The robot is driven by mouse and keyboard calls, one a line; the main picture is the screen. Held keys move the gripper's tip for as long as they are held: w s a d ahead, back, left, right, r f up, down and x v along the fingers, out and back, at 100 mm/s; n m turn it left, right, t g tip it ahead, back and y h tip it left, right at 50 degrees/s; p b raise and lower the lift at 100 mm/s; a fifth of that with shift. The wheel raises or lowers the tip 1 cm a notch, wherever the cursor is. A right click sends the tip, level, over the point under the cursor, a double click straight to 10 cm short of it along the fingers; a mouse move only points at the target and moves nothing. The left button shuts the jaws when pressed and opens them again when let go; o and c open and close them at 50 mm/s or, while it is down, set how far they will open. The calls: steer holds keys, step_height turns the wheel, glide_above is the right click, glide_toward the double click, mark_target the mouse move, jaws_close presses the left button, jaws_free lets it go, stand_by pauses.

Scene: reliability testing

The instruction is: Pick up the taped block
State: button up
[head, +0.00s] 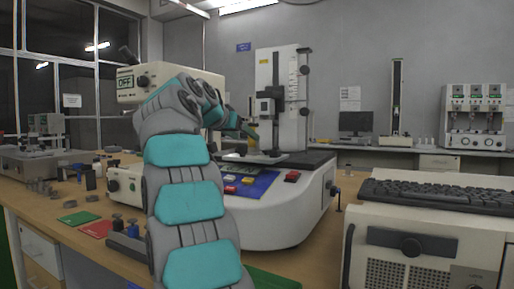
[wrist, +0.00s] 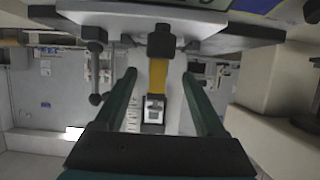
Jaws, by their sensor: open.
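My gripper (head: 248,131) reaches toward the upright of the white test machine in the head view, too small there to read clearly. In the wrist view, which looks upside down, my gripper (wrist: 159,76) is open with its two dark teal fingers apart. A yellow upright piece (wrist: 158,74) shows between the fingers, with a dark fitting (wrist: 161,41) at one end and a grey-white machine head (wrist: 153,108) at the other. It may be the taped block; I see no clear tape. I cannot tell its depth from the fingertips.
A keyboard (head: 435,196) lies on a cabinet at right. Small metal parts crowd the bench at left.

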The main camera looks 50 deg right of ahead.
mark_target(252, 140)
steer(key=shift+p+x, duration=0.65)
steer(key=shift+x, duration=2.8)
steer(key=shift+s+d+r, duration=0.1)
steer(key=shift+r, duration=0.05)
jaws_close()
